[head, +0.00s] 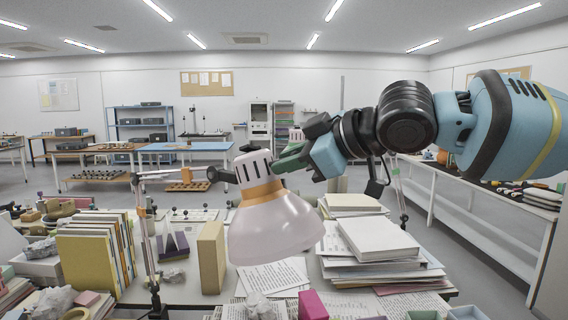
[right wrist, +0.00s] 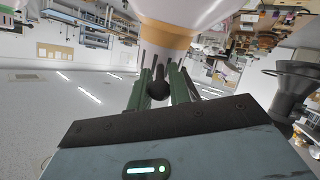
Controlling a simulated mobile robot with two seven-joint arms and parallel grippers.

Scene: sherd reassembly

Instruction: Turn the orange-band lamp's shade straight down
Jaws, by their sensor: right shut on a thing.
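The orange-band lamp's pale pinkish shade (head: 275,228) hangs over the middle of the cluttered table, with an orange band (head: 262,192) below its slotted white cap (head: 253,168). Its open end faces mostly down, leaning slightly to the right in the head view. The lamp's thin arm (head: 178,174) comes in from a post on the left. My right gripper (head: 290,160) reaches in from the right and is shut at the cap end. In the right wrist view its green fingers (right wrist: 163,85) close around a dark round knob (right wrist: 158,88) by the orange band (right wrist: 166,38). My left gripper is not in view.
Stacked papers and books (head: 380,240) lie right of the shade. An upright tan box (head: 211,257) and a row of books (head: 95,250) stand to the left. A magenta block (head: 312,305) is at the front. The floor right of the table is clear.

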